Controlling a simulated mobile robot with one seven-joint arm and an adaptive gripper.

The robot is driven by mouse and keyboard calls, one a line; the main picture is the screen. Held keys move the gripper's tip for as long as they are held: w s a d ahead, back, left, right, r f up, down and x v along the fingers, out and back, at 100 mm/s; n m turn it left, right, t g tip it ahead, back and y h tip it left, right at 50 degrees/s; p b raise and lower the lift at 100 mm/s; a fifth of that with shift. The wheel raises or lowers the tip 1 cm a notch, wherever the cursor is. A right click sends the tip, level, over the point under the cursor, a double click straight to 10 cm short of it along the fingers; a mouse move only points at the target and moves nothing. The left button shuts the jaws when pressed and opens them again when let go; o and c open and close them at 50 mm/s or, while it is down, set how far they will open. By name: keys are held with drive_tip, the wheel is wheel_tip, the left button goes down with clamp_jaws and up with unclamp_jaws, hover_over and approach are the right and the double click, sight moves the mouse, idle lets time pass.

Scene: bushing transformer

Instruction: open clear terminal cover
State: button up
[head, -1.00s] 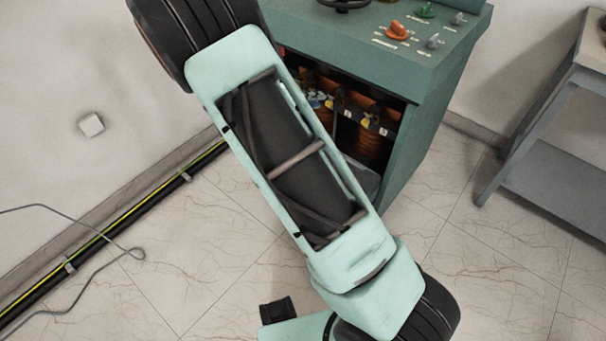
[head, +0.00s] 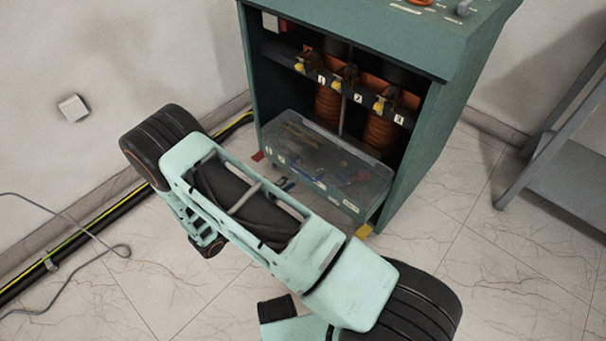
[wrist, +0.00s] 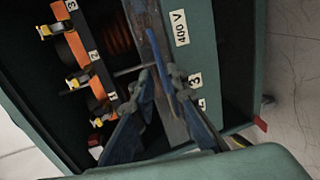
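The clear terminal cover (head: 325,170) is a see-through, box-like panel low in the front of the green cabinet, and it looks shut. Coloured items show dimly through it. Nothing is clearly held, and I cannot tell whether the fingers touch the cover.
Numbered orange bushings (head: 328,105) with yellow fittings stand inside the cabinet (head: 440,110) above the cover. A grey table (head: 560,160) stands at the right. A black and yellow cable (head: 60,250) runs along the wall at the left. The tiled floor at the right is clear.

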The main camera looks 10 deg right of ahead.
sight(302, 172)
drive_tip(key=b+x, duration=0.1)
drive_tip(key=x, duration=0.6)
clamp_jaws()
drive_tip(key=shift+r, duration=0.25)
